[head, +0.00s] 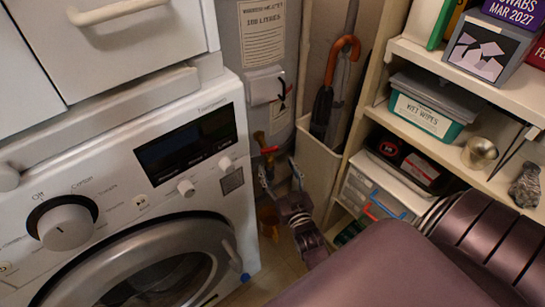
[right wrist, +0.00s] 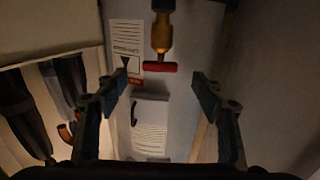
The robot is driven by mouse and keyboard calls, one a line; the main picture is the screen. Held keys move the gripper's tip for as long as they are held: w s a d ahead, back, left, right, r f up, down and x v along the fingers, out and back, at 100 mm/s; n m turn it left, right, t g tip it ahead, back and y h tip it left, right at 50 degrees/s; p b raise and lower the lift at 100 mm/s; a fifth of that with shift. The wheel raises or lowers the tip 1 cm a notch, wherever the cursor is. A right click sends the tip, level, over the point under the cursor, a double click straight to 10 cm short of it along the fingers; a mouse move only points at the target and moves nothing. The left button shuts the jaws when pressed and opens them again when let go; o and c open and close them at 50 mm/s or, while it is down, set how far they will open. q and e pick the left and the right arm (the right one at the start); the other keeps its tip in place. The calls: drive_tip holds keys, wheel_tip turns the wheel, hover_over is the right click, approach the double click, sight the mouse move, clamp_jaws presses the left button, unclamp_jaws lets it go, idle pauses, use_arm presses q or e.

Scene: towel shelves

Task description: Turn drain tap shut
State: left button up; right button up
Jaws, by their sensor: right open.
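The drain tap is a brass fitting (head: 261,139) with a red bar handle (head: 269,150), on the grey tank beside the washing machine. In the right wrist view the brass body (right wrist: 162,34) comes in from the top, and the red handle (right wrist: 160,67) lies crosswise at its end. My right gripper (head: 280,170) is open, just below and in front of the tap in the head view. In the right wrist view its fingers (right wrist: 161,79) stand wide apart, one on each side of the handle, with clear gaps. Contact does not show. My left gripper is out of view.
The washing machine (head: 120,183) stands close on the left. Shelves with a wet wipes box (head: 426,108) are on the right. A bin (head: 318,160) with umbrellas stands behind the gripper. An amber thing (head: 267,217) is on the floor below the tap.

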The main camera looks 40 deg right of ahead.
drive_tip(key=shift+v, duration=2.25)
